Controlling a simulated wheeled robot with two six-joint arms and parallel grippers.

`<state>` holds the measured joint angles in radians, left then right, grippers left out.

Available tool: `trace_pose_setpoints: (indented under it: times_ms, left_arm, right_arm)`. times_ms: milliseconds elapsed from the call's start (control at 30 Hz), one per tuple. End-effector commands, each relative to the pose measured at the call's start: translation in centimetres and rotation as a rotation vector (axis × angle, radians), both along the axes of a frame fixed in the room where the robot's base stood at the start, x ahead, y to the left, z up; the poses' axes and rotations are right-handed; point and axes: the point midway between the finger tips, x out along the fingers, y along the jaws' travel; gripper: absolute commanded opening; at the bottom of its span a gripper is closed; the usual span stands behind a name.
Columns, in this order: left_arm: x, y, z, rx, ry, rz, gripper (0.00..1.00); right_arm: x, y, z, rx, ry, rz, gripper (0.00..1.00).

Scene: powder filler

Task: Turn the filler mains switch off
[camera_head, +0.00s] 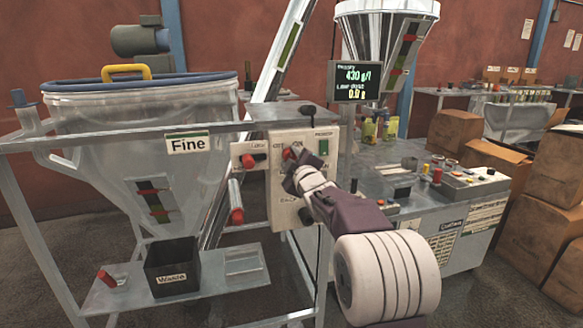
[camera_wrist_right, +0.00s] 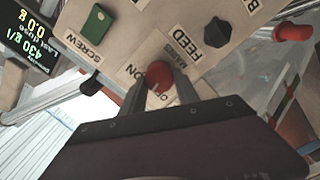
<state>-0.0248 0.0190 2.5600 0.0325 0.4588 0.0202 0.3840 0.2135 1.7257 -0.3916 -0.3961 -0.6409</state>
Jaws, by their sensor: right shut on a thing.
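The mains switch is a red round knob (camera_wrist_right: 159,74) on the beige control panel (camera_head: 282,208). In the wrist view, the panel label beside it reads MAINS, with ON at the left and a partly covered OF... at the lower right. My right gripper (camera_head: 291,163) is at the upper left of the panel in the head view. Its two fingers (camera_wrist_right: 160,84) are shut on the knob, one on each side. In the head view a little red of the knob (camera_head: 290,152) shows at the fingertips. My left gripper is not in view.
A green switch (camera_wrist_right: 97,24) by the SCREW label and a black FEED knob (camera_wrist_right: 215,32) are close by. A red-handled lever (camera_head: 237,215) hangs left of the panel. The lit display (camera_head: 355,80) stands above right. The Fine hopper (camera_head: 140,130) is left.

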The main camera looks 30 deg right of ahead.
Motion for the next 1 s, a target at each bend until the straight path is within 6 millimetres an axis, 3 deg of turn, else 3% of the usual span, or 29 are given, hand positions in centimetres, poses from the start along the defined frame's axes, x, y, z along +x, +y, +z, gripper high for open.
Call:
trace_pose_setpoints:
  times_ms: [100,400,1000]
  left_arm:
    - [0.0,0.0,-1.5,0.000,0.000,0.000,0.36]
    - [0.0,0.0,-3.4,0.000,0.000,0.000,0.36]
    - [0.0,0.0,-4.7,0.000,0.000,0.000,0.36]
  right_arm:
    - [0.0,0.0,-0.6,-0.104,0.026,-0.001,0.00]
    - [0.0,0.0,-0.5,-0.344,0.084,0.000,0.00]
    - [0.0,0.1,-0.4,-0.560,0.138,0.000,0.00]
